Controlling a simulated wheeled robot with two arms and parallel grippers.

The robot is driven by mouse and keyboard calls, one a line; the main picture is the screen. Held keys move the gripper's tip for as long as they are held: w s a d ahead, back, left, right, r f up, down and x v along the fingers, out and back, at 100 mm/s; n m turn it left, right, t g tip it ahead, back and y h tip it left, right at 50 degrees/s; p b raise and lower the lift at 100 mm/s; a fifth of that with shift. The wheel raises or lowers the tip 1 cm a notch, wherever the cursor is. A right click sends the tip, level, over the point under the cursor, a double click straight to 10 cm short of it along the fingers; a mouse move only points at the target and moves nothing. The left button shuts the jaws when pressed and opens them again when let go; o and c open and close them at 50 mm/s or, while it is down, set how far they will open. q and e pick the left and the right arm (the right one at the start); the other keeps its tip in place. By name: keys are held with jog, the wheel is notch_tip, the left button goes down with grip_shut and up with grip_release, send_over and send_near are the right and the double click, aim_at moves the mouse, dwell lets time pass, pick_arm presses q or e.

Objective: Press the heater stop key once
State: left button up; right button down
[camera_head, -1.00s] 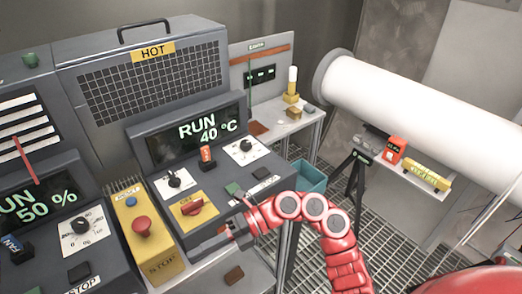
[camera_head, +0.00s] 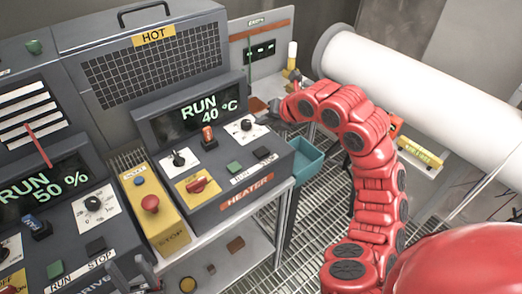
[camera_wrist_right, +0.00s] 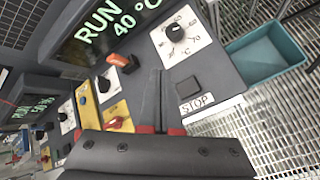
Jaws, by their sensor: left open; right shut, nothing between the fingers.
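The heater panel (camera_head: 218,190) carries a red HEATER label (camera_head: 246,192) and a lit display (camera_head: 200,112) reading RUN 40 °C. Its dark stop key (camera_head: 263,154) is right of the green run key (camera_head: 234,167). The stop key (camera_wrist_right: 188,87) also shows above its STOP label (camera_wrist_right: 197,103) in the right wrist view. My right gripper (camera_head: 266,116) is shut and empty, above the panel's right side. In the wrist view its fingertips (camera_wrist_right: 154,75) appear left of the stop key, with no visible contact. My left gripper (camera_head: 138,275) is open, low at the left.
A temperature knob (camera_head: 245,126), a selector knob (camera_head: 179,159), an orange-topped switch (camera_head: 208,138) and a red turn handle (camera_head: 197,185) share the panel. A yellow box with a red stop button (camera_head: 150,203) stands left. A teal bin (camera_head: 303,158) is right of the panel.

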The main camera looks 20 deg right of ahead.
jog(key=b, duration=0.3)
send_over(263, 154)
notch_tip(263, 154, down, 8)
jog(key=shift+w+r, duration=0.1)
jog(key=shift+r, duration=0.05)
jog(key=shift+f, duration=0.6)
jog(key=shift+f, duration=0.1)
dwell(1.4)
jog(key=shift+f+b, duration=0.3)
jog(key=shift+b, duration=0.4)
jog(key=shift+f+b, duration=0.45)
jog(key=shift+f, duration=0.05)
jog(key=shift+r, duration=0.15)
dwell(0.5)
jog(key=shift+r, duration=0.75)
